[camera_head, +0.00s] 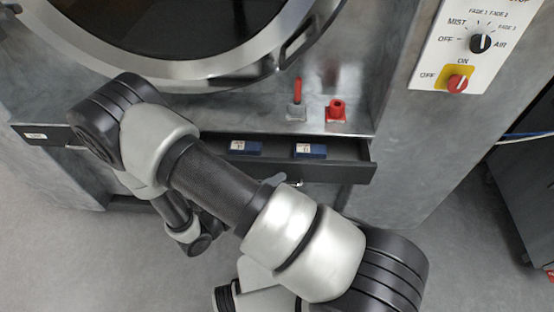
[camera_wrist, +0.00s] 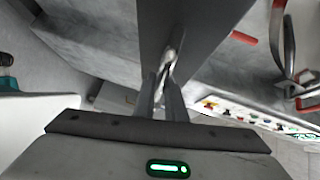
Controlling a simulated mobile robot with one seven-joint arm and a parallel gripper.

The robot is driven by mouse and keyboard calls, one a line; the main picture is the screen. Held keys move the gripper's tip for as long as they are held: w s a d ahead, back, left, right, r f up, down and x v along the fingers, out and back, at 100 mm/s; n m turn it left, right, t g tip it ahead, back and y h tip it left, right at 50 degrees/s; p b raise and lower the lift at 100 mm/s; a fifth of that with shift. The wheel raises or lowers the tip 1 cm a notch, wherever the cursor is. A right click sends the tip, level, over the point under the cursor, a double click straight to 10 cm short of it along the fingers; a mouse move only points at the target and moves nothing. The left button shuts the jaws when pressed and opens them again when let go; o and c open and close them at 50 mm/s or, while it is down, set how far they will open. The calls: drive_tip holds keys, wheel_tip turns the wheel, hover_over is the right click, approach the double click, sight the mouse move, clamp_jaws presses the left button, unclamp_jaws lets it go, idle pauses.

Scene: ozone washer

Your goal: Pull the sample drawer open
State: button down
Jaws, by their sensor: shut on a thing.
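The sample drawer (camera_head: 345,172) is a dark, shallow drawer below the round door, and it stands partly out. Two small blue boxes with pale labels, the left one (camera_head: 246,147) and the right one (camera_head: 310,151), show inside it. Its dark front (camera_wrist: 205,25) and silver handle (camera_wrist: 174,55) show in the wrist view. My gripper (camera_wrist: 165,85) is shut on the handle, with a finger on each side of it. In the head view my arm covers the middle of the drawer and most of my gripper.
A round metal-rimmed door (camera_head: 200,75) is above. A red-topped grey fitting (camera_head: 296,108) and a red fitting (camera_head: 336,110) stand on the ledge above the drawer. A control panel (camera_head: 467,50) is at upper right. Grey floor is open in front.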

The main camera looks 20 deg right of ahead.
drive_tip(key=s, duration=0.2)
drive_tip(key=s+a, duration=0.1)
drive_tip(key=shift+s+a, duration=0.1)
drive_tip(key=shift+s, duration=0.25)
drive_tip(key=c, duration=2.1)
unclamp_jaws()
drive_tip(key=v, duration=1.7)
drive_tip(key=shift+s+a, duration=0.15)
drive_tip(key=shift+a, duration=0.05)
drive_tip(key=shift+r, duration=0.1)
